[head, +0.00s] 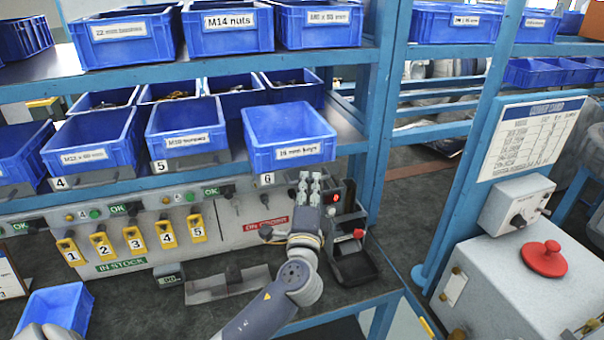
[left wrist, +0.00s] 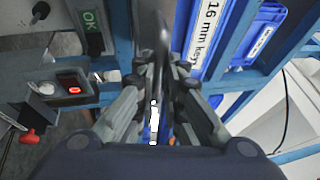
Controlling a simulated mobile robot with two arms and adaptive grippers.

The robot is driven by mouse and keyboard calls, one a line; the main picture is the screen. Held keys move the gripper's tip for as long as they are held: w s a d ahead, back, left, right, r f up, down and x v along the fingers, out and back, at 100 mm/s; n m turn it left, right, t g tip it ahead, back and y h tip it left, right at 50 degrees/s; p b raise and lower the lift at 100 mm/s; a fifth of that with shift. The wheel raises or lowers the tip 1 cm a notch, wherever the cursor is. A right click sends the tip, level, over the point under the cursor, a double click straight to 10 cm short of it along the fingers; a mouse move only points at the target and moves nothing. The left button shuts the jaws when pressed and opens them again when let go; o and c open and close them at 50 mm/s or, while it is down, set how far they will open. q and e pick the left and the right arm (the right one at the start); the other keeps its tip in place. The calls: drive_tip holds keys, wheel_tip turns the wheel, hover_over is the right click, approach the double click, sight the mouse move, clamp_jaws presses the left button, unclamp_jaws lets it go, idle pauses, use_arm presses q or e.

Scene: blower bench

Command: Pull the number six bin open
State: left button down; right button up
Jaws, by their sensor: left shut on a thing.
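The number six bin (head: 288,135) is a blue bin labelled 16 mm keys, above the 6 plate (head: 267,180) on the shelf. Its label (left wrist: 208,38) also shows in the left wrist view, close beside the fingers. My left gripper (head: 311,183) is at the low front of this bin, right of the 6 plate, and is shut. In the left wrist view its fingers (left wrist: 160,95) close around a thin dark part at the bin's front, whose exact shape is unclear. My right gripper is not in view.
The number five bin (head: 186,128) stands left of it. Below are yellow numbered tags (head: 134,238) on a grey panel. A black holder (head: 352,255) stands right of my wrist. A blue post (head: 385,110) rises at right, and a red button (head: 544,256) sits on a grey box.

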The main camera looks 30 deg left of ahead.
use_arm(q)
drive_tip(key=shift+s+d, duration=1)
drive_tip(key=shift+d, duration=0.1)
drive_tip(key=c, duration=1.7)
unclamp_jaws()
drive_tip(key=v, duration=1.2)
drive_tip(key=shift+f, duration=0.1)
